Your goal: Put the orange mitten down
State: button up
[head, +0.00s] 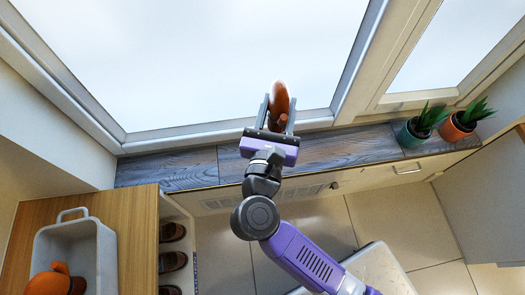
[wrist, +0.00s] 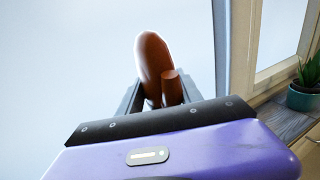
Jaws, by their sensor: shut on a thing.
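The orange mitten (head: 279,99) is between the fingers of my gripper (head: 277,112), which is shut on it. The gripper holds it up in front of the window, above the grey wooden sill in the head view. The mitten also shows in the wrist view (wrist: 154,62), upright beyond the purple gripper body, with its thumb on the right. The fingers (wrist: 158,98) flank its lower part, which is partly hidden.
The grey wooden sill (head: 180,173) runs under the window, with bare stretches left and right of my gripper. Potted plants stand at its right, one in a teal pot (head: 411,136), one in an orange pot (head: 456,130). The wooden cabinet (head: 138,225) has shoes (head: 172,262) in its cubbies.

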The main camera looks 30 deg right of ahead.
notch_tip(320, 180, down, 19)
jog(key=b, duration=0.7)
jog(key=shift+r+b, duration=0.2)
jog(key=shift+b, duration=0.2)
jog(key=shift+f, duration=0.1)
jog(key=shift+f, duration=0.15)
jog(key=o, duration=1.3)
jog(key=shift+o, duration=0.2)
jog(key=shift+r, duration=0.35)
jog(key=p+v, duration=0.2)
jog(key=v, duration=1)
jog(key=shift+f, duration=0.1)
